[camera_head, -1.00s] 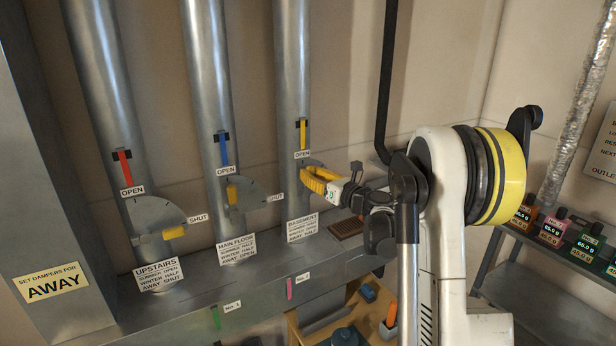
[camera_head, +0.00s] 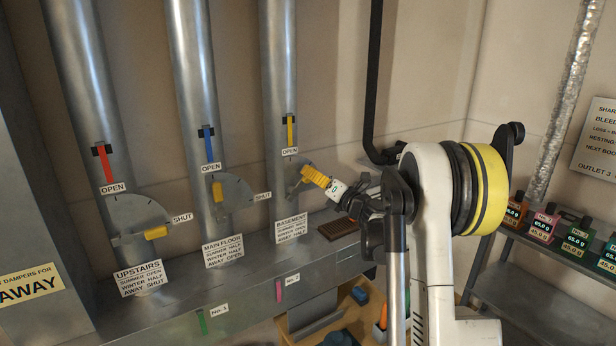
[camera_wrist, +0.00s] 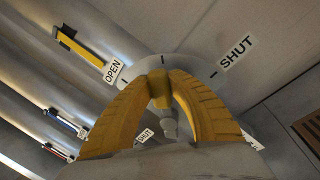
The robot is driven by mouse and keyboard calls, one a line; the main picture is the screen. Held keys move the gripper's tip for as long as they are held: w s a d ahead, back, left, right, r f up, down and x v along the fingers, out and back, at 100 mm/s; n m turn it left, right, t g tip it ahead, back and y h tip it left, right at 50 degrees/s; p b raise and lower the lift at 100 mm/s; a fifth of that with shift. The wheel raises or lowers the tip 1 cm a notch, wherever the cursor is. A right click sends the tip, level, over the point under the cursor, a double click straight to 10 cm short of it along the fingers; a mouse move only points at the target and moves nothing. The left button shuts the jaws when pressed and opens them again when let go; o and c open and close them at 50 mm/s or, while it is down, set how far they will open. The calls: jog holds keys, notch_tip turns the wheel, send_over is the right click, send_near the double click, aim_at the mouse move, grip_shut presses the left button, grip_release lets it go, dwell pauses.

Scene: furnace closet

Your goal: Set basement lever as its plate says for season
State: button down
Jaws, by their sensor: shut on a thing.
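The basement lever's yellow handle (camera_wrist: 160,88) shows in the wrist view between my two yellow fingers, in line with the middle tick of its dial (camera_wrist: 200,70), between OPEN and SHUT. My gripper (camera_head: 303,176) is shut on this handle at the basement pipe. The fingers hide most of the lever in the head view. The basement plate (camera_head: 291,229) is below; its small last line appears to read AWAY HALF. The season sign (camera_head: 28,284) at the left, partly cut off, reads AWAY.
The upstairs lever (camera_head: 156,232) points near SHUT. The main floor lever (camera_head: 217,192) stands upright near OPEN. A dark pipe (camera_head: 372,80) rises behind my arm. A shelf with several labelled boxes (camera_head: 543,226) is at the right.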

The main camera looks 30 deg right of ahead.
jog(key=shift+f, duration=0.1)
dwell(0.4)
jog(key=c, duration=1.3)
grip_release()
jog(key=shift+o, duration=0.2)
jog(key=shift+d, duration=0.1)
jog(key=v, duration=1.2)
